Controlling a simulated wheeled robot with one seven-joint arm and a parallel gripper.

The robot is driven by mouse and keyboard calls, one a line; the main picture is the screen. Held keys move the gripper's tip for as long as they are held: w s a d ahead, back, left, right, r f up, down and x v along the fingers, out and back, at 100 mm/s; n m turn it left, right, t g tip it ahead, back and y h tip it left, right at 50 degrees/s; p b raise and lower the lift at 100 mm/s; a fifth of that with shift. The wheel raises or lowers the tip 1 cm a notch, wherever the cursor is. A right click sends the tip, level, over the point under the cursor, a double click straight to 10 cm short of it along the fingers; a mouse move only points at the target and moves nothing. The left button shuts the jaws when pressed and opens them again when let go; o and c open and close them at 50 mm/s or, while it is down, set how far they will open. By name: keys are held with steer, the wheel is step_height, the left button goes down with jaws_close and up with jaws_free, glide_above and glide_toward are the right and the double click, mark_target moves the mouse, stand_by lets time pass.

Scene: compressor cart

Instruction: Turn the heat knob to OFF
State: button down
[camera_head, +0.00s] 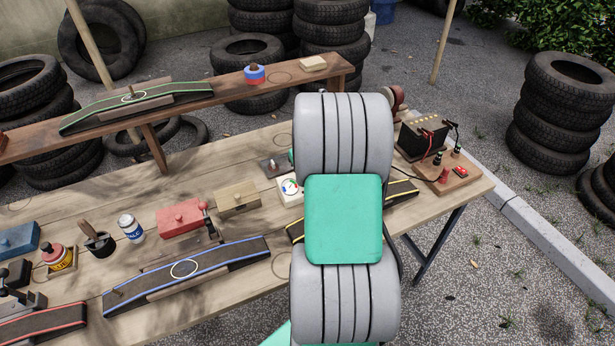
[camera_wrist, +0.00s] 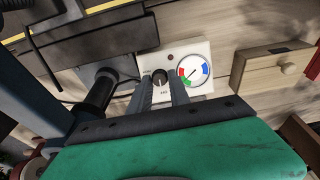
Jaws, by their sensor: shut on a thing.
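The heat control is a small white panel (camera_wrist: 198,58) on the wooden table, with a round gauge (camera_wrist: 193,70) in blue, red and green and a small dark red light. Its black heat knob (camera_wrist: 160,77) sits between the fingers of my gripper (camera_wrist: 161,85) in the wrist view, and the fingers are shut on it. The gauge needle points to the upper right in that view. The lettering below the knob is too small to read. In the head view the panel (camera_head: 289,191) shows at the left of my arm, which hides the knob and my fingers.
A wooden box with a knob (camera_head: 238,199) stands left of the panel. A black device (camera_wrist: 100,45) with a dark cylinder is close beside my gripper. A battery (camera_head: 420,139) with cables stands at the table's right end. A raised shelf (camera_head: 220,92) runs behind.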

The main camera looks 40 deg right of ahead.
steer(key=c, duration=1.2)
jaws_free()
steer(key=v, duration=0.7)
steer(key=shift+r+b, duration=0.3)
steer(key=shift+r, duration=0.05)
steer(key=shift+s, duration=0.15)
